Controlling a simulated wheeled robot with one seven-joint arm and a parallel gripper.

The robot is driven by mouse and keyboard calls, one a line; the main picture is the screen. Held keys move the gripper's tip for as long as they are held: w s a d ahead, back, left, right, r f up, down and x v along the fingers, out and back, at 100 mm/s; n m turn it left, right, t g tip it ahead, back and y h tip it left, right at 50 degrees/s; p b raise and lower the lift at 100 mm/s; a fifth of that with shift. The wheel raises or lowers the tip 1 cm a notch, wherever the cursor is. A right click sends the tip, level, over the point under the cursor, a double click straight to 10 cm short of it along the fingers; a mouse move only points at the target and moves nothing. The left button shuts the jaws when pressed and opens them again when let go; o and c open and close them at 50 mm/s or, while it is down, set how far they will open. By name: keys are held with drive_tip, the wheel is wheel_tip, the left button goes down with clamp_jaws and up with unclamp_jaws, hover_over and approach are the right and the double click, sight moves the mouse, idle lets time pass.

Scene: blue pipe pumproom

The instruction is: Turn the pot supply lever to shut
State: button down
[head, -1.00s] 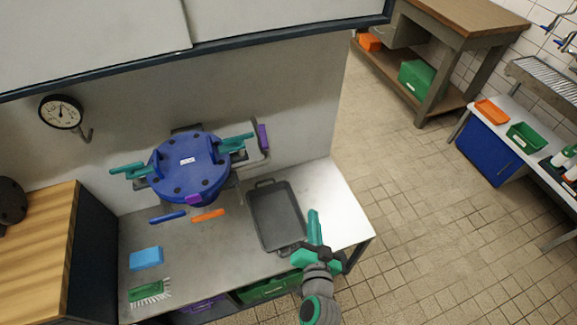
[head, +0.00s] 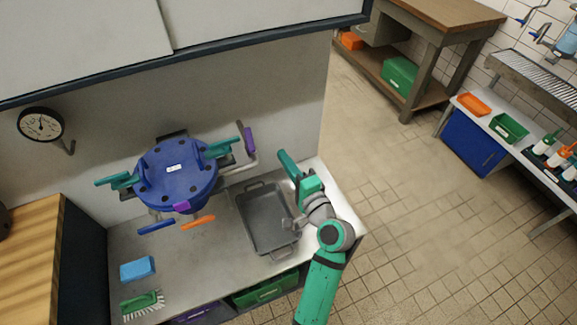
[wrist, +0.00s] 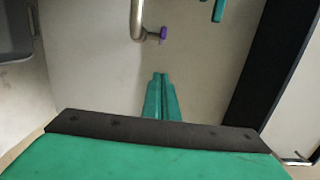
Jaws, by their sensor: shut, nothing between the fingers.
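A round blue vessel (head: 165,190) with teal clamp handles is mounted by the wall over the metal bench. A bent pipe (head: 243,160) at its right carries a purple lever (head: 249,140), also visible in the wrist view (wrist: 162,35). A blue lever (head: 157,227) and an orange lever (head: 198,222) stick out below the vessel, near a purple tab (head: 182,206). I cannot tell from any legible label which is the pot supply lever. My gripper (head: 283,156) is shut and empty, right of the purple lever and apart from it; its fingertips (wrist: 160,77) point toward the wall.
A dark tray (head: 265,218) lies on the bench (head: 210,265) below my arm. A blue sponge (head: 138,269) and green brush (head: 142,302) lie at left. A gauge (head: 41,125) hangs on the wall. The tiled floor (head: 400,200) at right is clear.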

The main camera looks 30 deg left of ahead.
sight(250, 143)
drive_tip(key=a, duration=0.7)
drive_tip(key=shift+w, duration=0.2)
